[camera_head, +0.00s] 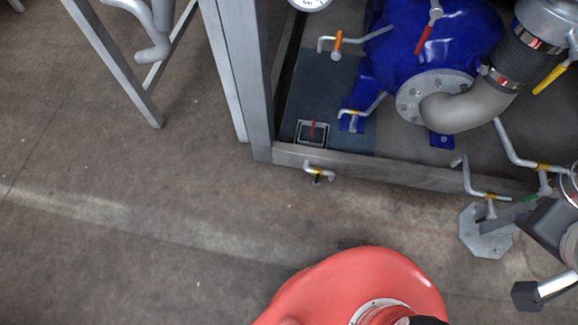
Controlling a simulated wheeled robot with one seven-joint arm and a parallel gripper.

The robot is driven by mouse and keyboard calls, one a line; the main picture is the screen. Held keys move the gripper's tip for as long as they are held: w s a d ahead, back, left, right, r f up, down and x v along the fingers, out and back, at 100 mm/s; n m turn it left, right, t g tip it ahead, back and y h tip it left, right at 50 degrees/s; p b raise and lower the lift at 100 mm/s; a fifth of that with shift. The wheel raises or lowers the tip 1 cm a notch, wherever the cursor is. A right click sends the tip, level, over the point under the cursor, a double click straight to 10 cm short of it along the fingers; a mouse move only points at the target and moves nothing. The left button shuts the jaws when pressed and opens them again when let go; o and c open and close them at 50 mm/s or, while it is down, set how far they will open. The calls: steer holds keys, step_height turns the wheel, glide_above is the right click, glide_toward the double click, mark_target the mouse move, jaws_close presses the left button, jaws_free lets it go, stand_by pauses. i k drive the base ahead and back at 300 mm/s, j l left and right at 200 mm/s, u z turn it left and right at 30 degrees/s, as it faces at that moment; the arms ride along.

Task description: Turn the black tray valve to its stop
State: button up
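A small valve with a short bent grey pipe and a yellow collar sticks out of the front edge of the metal tray, left of centre. A small black handle (317,179) shows under its collar and looks like the black tray valve; its exact angle is too small to tell. I cannot make out both fingers.
The metal tray (420,181) holds a blue tank (400,50) with a thick grey pipe (490,100). Other valves have red, orange and yellow handles. A grey floor plate (486,238) stands right, a metal post (245,80) left.

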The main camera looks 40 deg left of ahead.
mark_target(316, 183)
steer(key=l+u, duration=0.1)
steer(key=u, duration=0.35)
steer(key=k+u, duration=0.1)
steer(key=u, duration=0.35)
steer(key=k+u, duration=0.1)
steer(key=u, duration=0.3)
steer(key=k+u, duration=0.1)
steer(key=u, duration=0.35)
steer(key=k+u, duration=0.1)
steer(key=u, duration=0.35)
steer(key=k+j+u, duration=0.1)
steer(key=k, duration=0.3)
steer(key=j, duration=0.1)
